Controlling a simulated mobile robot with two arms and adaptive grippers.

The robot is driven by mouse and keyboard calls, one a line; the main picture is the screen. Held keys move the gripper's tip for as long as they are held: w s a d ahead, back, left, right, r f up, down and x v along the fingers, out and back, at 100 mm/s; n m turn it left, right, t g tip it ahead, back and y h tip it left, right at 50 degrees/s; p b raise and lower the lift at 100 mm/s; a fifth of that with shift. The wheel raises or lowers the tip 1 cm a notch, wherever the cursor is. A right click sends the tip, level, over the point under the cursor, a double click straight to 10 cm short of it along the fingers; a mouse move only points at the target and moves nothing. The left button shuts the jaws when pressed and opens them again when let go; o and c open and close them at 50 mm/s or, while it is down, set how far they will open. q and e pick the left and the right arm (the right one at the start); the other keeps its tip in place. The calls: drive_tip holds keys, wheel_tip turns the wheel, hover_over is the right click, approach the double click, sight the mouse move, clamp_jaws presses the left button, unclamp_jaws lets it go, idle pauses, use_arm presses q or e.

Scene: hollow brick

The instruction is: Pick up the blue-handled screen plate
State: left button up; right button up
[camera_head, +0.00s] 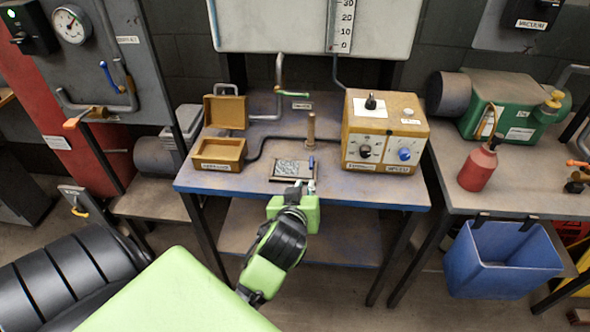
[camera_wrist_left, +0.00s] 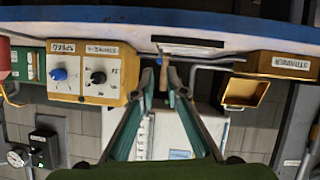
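The screen plate (camera_head: 292,168) is a dark-framed panel with a grey speckled face, lying on the middle of the workbench near its front edge. Its small blue handle (camera_head: 311,161) stands at the plate's right side. My left gripper (camera_head: 300,186) is at the bench's front edge, just in front of the plate. In the left wrist view, which is upside down, its two fingers (camera_wrist_left: 160,70) are apart, with a small blue piece, likely the handle (camera_wrist_left: 159,62), seen in the gap. I cannot tell whether they touch it. My right gripper is not in view.
A wooden peg (camera_head: 310,130) stands behind the plate. A yellow control box (camera_head: 385,140) is to the right, and an open yellow case (camera_head: 219,150) to the left. A blue bin (camera_head: 500,262) hangs from the right bench, where a red bottle (camera_head: 479,168) stands.

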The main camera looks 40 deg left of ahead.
sight(311, 163)
use_arm(q)
drive_tip(key=shift+n+t+y, duration=0.3)
drive_tip(key=x, duration=0.2)
drive_tip(key=r+x, duration=0.1)
drive_tip(key=x, duration=0.5)
drive_tip(key=shift+w+a+r, duration=0.2)
drive_tip(key=shift+w+r, duration=0.1)
drive_tip(key=shift+w, duration=0.1)
drive_tip(key=shift+p+x, duration=0.65)
drive_tip(key=shift+x, duration=2.45)
drive_tip(key=shift+s+f, duration=0.15)
drive_tip(key=shift+c, duration=0.5)
clamp_jaws()
